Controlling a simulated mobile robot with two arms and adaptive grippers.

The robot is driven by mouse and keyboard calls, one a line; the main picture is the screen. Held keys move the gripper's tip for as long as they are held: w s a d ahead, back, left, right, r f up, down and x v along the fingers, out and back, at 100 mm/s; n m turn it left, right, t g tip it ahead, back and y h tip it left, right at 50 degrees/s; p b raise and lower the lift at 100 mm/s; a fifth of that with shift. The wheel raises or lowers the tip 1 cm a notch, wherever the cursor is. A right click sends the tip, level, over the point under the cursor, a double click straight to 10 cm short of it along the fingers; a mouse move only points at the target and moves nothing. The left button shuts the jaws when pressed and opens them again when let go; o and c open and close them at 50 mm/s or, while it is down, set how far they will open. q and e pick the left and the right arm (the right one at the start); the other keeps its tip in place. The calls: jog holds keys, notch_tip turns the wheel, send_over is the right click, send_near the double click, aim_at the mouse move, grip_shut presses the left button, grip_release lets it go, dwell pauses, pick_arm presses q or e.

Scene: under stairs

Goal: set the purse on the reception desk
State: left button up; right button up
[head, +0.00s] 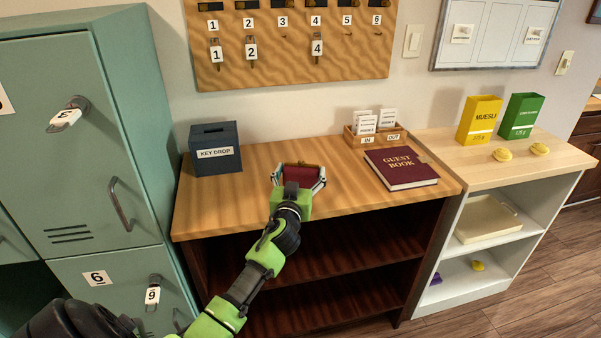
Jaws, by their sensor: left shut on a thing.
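The purse (301,175) is small and dark red, with a gold-coloured clasp along its top edge. My left gripper (298,180) is shut on it, one finger at each side, and partly hides its lower part. The purse is over the middle of the reception desk (236,198), which has a light wooden top and dark shelves below. I cannot tell whether the purse touches the desk top. My right gripper is not in view.
A key drop box (215,148) stands at the desk's left. A guest book (401,168) and a wooden IN/OUT card tray (375,137) are to the right. Green lockers (75,130) rise on the left. The desk's front left is clear.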

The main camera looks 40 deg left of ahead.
pick_arm(q)
jog(key=o, duration=1.6)
jog(key=shift+r+p, duration=0.2)
jog(key=shift+p, duration=0.15)
jog(key=shift+s+d+f, duration=0.15)
jog(key=shift+s+f, duration=0.05)
jog(key=shift+s, duration=0.05)
jog(key=b+v, duration=0.2)
jog(key=v, duration=0.9)
jog(key=shift+s+r, duration=0.15)
jog(key=shift+s, duration=0.05)
